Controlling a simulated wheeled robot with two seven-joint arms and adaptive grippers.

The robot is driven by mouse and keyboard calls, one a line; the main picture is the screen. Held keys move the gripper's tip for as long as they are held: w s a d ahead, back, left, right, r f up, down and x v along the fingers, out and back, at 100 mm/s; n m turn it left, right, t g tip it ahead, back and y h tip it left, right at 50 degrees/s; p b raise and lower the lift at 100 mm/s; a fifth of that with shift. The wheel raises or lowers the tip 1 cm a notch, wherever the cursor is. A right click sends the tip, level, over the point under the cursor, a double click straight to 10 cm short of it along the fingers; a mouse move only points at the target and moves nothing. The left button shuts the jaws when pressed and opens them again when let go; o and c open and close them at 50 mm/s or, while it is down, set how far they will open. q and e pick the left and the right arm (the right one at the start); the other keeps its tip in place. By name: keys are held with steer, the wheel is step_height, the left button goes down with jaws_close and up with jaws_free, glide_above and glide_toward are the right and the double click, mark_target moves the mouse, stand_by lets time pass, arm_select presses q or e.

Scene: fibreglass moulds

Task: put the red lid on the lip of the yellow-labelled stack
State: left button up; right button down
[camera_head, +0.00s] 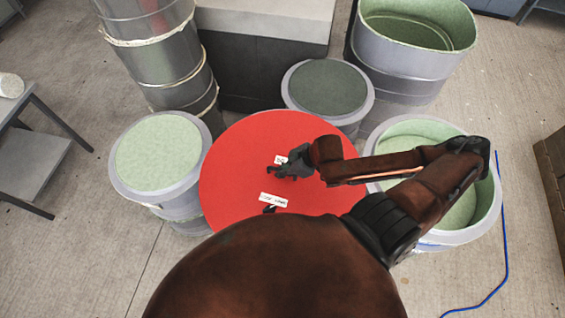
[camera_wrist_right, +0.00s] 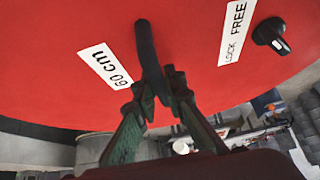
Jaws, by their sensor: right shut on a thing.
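The red lid (camera_head: 235,155) is a large flat disc in the middle of the head view, over or among the drum-like moulds. My right gripper (camera_head: 274,171) is shut near the lid's middle. The right wrist view shows its fingers (camera_wrist_right: 160,85) closed on a black handle (camera_wrist_right: 147,40) on the red lid's face (camera_wrist_right: 190,40). What lies under the lid is hidden, so I cannot tell whether it touches anything. I see no yellow label on any stack. My left gripper is not in view.
A pale-green-topped stack (camera_head: 158,152) stands left, a dark-green-topped one (camera_head: 327,88) behind, and an open pale-green mould (camera_head: 457,208) right. A tall open mould (camera_head: 413,62) and a tall grey stack (camera_head: 165,60) stand farther back. A blue cable (camera_head: 505,240) lies on the floor at right.

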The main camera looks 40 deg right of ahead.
steer(key=shift+s+r+n+y+p, duration=0.25)
steer(key=shift+s+r+p, duration=0.1)
steer(key=shift+s, duration=0.35)
steer(key=shift+s+r+n+y+p, duration=0.2)
steer(key=shift+s+r+n, duration=0.1)
steer(key=shift+s, duration=0.35)
steer(key=shift+w, duration=0.1)
